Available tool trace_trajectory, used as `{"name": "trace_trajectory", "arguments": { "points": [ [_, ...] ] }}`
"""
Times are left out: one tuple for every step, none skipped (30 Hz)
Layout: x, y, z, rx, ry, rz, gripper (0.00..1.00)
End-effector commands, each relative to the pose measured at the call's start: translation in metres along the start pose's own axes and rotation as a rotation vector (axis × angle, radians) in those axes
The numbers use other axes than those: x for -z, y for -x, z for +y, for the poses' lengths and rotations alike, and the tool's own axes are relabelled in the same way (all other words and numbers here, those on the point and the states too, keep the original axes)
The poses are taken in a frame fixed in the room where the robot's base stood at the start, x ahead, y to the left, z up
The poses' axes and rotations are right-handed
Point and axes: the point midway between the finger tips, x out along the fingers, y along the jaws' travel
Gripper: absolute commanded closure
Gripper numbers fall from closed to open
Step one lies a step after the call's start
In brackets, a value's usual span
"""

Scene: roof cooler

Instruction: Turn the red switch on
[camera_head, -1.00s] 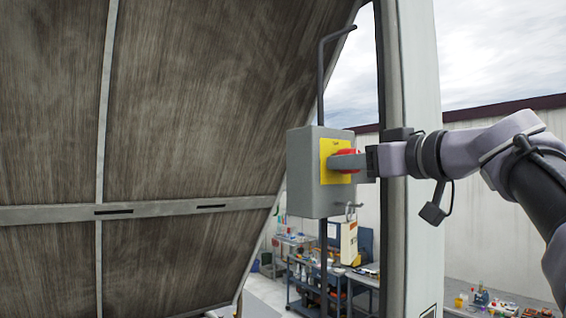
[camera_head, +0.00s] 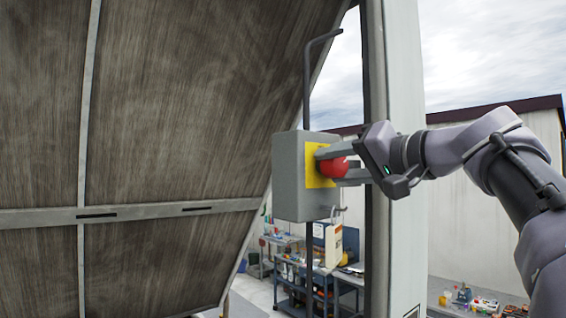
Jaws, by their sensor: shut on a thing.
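The red switch (camera_head: 333,168) is a round red knob on a yellow plate (camera_head: 313,178) on the face of a grey box (camera_head: 292,178). My gripper (camera_head: 338,166) reaches in from the right, turned so that one finger lies above the other. Its fingers are shut on the red switch, and part of the knob shows between them. The fingers hide some of the knob and plate, and I cannot read any on or off mark.
A large grey ribbed panel (camera_head: 190,110) slants across the left. A pale upright post (camera_head: 396,230) stands just behind my gripper. A dark pipe (camera_head: 308,85) runs above the box, and a tag (camera_head: 333,245) hangs below it. Workbenches (camera_head: 320,275) stand farther back.

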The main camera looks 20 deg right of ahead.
Motion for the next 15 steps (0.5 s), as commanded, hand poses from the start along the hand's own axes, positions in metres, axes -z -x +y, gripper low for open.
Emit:
{"name": "trace_trajectory", "arguments": {
  "points": [
    [0.0012, 0.0001, -0.0002, -0.001, -0.039, -0.003, 0.97],
    [0.0013, 0.0001, -0.0003, -0.001, -0.067, -0.004, 0.97],
    [0.0013, 0.0001, -0.0003, 0.000, -0.105, -0.007, 0.97],
    [0.0013, 0.0001, -0.0003, 0.000, -0.133, -0.009, 0.97],
    [0.0013, 0.0001, -0.0004, 0.000, -0.162, -0.011, 0.97],
    [0.0013, 0.0001, -0.0003, 0.001, -0.198, -0.014, 0.97],
    [0.0013, 0.0001, -0.0003, 0.001, -0.224, -0.016, 0.97],
    [0.0013, 0.0001, -0.0003, 0.001, -0.249, -0.018, 0.97],
    [0.0013, 0.0001, -0.0002, 0.002, -0.283, -0.020, 0.97],
    [0.0013, 0.0001, -0.0002, 0.002, -0.308, -0.021, 0.97],
    [0.0014, 0.0001, -0.0003, 0.002, -0.331, -0.023, 0.97],
    [0.0015, 0.0001, -0.0003, 0.003, -0.360, -0.025, 0.97],
    [0.0015, 0.0001, -0.0003, 0.003, -0.382, -0.026, 0.97],
    [0.0015, 0.0001, -0.0003, 0.003, -0.402, -0.027, 0.97],
    [0.0015, 0.0001, -0.0003, 0.004, -0.427, -0.029, 0.97]
  ]
}}
